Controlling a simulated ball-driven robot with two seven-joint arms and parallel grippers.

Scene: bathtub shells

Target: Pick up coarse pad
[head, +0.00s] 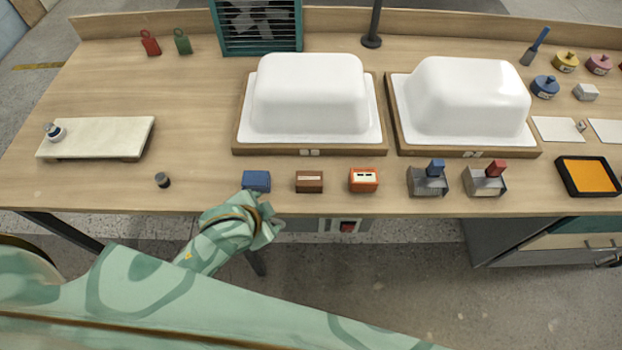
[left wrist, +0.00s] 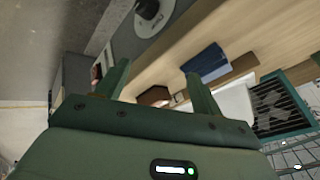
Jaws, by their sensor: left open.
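Three small blocks stand in a row near the table's front edge: a blue one (head: 256,181), a brown one with a pale label (head: 309,181) and an orange one with a white label (head: 363,179). I cannot tell by sight which is the coarse pad. My left gripper (head: 258,201) is at the front edge, just in front of the blue block. In the left wrist view my left gripper (left wrist: 158,84) is open, with nothing between its fingers. The blue block (left wrist: 206,63) shows beyond one finger, and the brown block (left wrist: 153,96) shows between the fingers. My right gripper is not in view.
Two white tub shells (head: 310,95) (head: 465,95) on wooden boards stand behind the blocks. A small dark cylinder (head: 162,180) is left of the blue block. Two metal holders (head: 428,181) (head: 485,181) and an orange tray (head: 588,162) are to the right.

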